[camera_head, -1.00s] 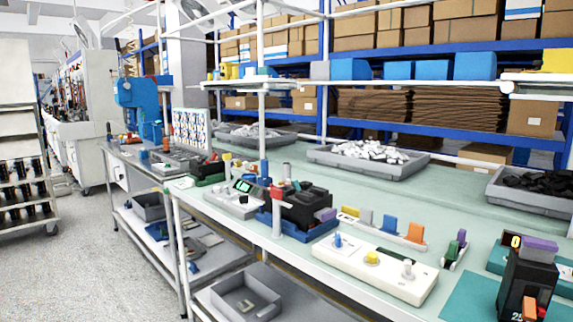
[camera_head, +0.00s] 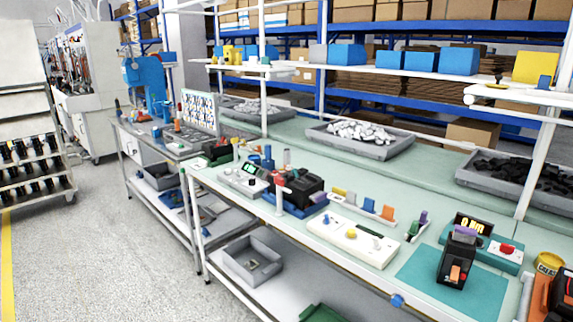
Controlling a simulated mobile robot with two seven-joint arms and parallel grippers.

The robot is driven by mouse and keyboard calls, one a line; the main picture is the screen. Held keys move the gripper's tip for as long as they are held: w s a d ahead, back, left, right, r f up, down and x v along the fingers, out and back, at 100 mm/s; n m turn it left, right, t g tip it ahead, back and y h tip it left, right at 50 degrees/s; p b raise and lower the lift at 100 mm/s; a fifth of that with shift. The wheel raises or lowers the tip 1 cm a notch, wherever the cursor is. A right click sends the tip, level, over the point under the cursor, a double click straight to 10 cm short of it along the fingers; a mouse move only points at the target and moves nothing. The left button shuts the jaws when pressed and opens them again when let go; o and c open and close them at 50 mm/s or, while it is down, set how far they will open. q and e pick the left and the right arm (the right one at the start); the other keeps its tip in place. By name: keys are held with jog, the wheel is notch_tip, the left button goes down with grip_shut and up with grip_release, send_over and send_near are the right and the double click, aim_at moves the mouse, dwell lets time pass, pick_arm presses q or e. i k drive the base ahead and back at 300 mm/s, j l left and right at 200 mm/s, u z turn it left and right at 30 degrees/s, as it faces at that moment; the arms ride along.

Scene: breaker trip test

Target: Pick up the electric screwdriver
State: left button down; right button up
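I cannot make out an electric screwdriver for certain. A black and orange object (camera_head: 563,298) is cut off by the right edge of the picture, and I cannot tell what it is. A black breaker-like block (camera_head: 457,262) with an orange lever and purple top stands on the teal mat (camera_head: 415,277) at the right of the workbench (camera_head: 290,146). Neither of my grippers is in view.
A white panel with coloured knobs (camera_head: 345,240) and a black device (camera_head: 300,190) sit on the bench. Grey trays hold white parts (camera_head: 377,150) and black parts (camera_head: 468,177). A shelf rack (camera_head: 35,160) stands left. The grey floor (camera_head: 110,255) is open.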

aim_at(286, 152)
jog(key=i+j+z, duration=0.1)
jog(key=i+j, duration=0.6)
jog(key=j, duration=0.1)
